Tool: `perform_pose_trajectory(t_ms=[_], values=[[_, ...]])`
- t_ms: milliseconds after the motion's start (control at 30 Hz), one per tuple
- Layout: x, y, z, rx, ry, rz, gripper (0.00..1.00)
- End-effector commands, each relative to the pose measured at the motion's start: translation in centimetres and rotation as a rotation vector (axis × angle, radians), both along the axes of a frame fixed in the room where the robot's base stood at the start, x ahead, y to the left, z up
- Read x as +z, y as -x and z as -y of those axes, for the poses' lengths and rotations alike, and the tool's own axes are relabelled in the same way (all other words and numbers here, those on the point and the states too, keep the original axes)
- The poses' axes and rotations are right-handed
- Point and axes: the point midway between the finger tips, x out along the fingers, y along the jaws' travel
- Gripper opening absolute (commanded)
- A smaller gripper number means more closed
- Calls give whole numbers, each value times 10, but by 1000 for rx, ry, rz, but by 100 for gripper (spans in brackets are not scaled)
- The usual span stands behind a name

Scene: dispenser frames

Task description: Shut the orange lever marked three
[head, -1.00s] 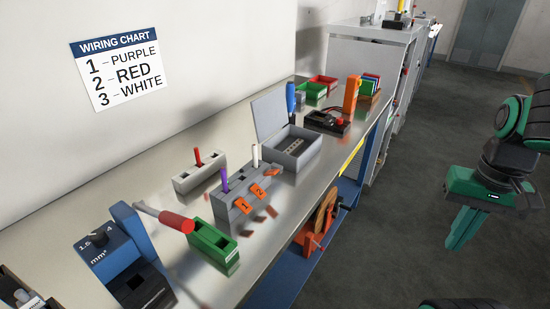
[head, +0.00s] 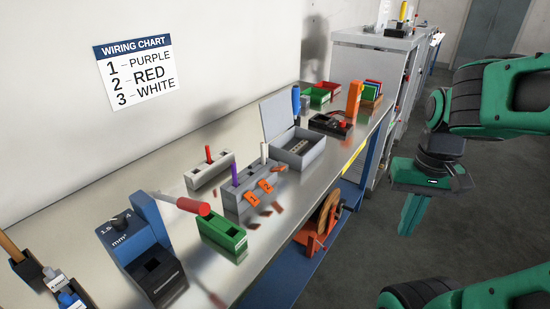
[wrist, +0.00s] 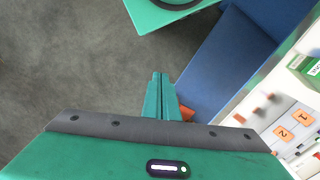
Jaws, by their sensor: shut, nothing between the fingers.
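A grey terminal block (head: 237,205) sits on the bench, with a purple wire and a white wire standing in it. Two orange levers on its front face are marked 1 (head: 253,198) and 2 (head: 266,186). A further orange lever (head: 279,168) sticks out at the block's far end, at a different angle; its mark cannot be read. In the wrist view the levers marked 1 (wrist: 302,117) and 2 (wrist: 284,133) show at the right edge. My gripper (head: 409,228) is shut and empty, off to the right of the bench over the floor, well apart from the block.
A grey holder with a red wire (head: 208,172), a green box (head: 222,234), a red-handled tool (head: 186,205) and a blue stripper (head: 140,250) stand around the block. An open grey box (head: 298,150) is behind it. A wiring chart (head: 136,73) pairs 3 with white.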

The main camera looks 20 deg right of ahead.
Motion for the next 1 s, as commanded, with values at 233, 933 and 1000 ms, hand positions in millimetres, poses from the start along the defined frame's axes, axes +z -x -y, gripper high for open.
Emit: perform_pose_trajectory(t_ms=[233, 933, 1000], values=[[20, -17, -3, 90, 3, 39, 0], [149, -293, -167, 1173, -12, 298, 0], [149, -294, -168, 1181, -12, 300, 0]])
